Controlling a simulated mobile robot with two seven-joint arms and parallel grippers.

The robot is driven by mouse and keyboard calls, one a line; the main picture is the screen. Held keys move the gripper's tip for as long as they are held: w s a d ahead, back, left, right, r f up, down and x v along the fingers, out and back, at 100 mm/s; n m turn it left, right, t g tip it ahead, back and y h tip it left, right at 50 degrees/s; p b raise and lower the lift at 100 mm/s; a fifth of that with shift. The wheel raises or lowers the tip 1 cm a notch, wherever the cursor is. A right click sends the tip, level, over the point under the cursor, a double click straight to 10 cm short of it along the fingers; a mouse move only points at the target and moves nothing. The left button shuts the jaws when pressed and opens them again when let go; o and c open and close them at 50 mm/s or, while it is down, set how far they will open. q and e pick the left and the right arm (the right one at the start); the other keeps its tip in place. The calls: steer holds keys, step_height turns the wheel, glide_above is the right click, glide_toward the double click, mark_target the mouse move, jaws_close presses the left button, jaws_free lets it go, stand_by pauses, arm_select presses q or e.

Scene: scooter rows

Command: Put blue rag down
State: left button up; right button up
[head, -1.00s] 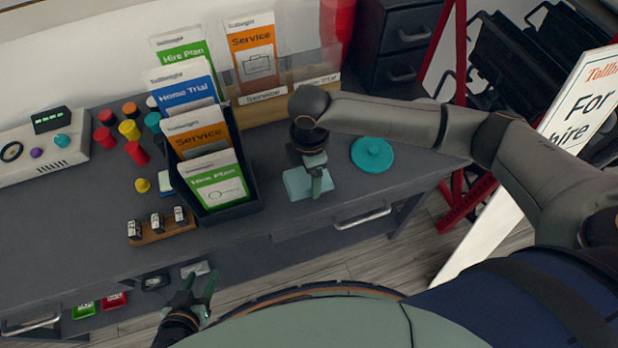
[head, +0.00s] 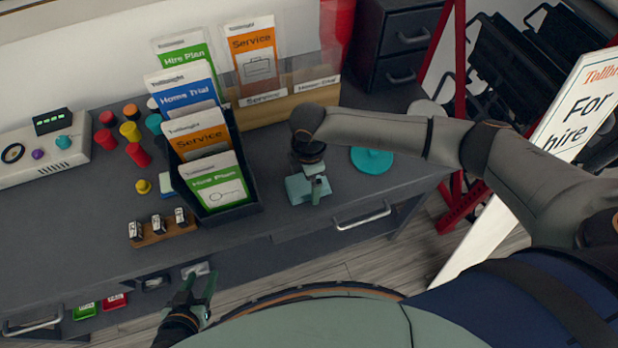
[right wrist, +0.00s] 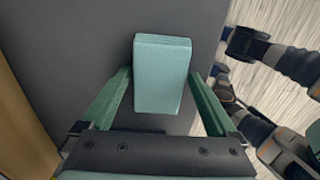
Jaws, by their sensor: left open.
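The blue rag, a folded teal block (head: 297,191), is at the front part of the grey worktop, below my right gripper (head: 316,188). In the right wrist view the rag (right wrist: 162,75) lies between the two green fingertips, which meet its sides. I cannot tell for sure whether its underside rests on the worktop. My left gripper (head: 199,287) is open and empty, low in front of the desk's front edge.
A dark rack of leaflets (head: 232,211) stands left of the rag. A teal disc (head: 372,160) lies to its right, partly behind my right arm. A wooden stamp holder (head: 162,229) and several coloured knobs are further left. A drawer handle (head: 362,216) is below the worktop edge.

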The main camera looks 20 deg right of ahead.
steer(key=shift+o, duration=0.2)
steer(key=shift+f+b, duration=0.15)
steer(key=shift+b, duration=0.35)
steer(key=shift+r, duration=0.2)
step_height(320, 180, up, 12)
steer(key=p, duration=0.1)
steer(key=shift+s+d+r, duration=0.15)
steer(key=shift+d, duration=0.05)
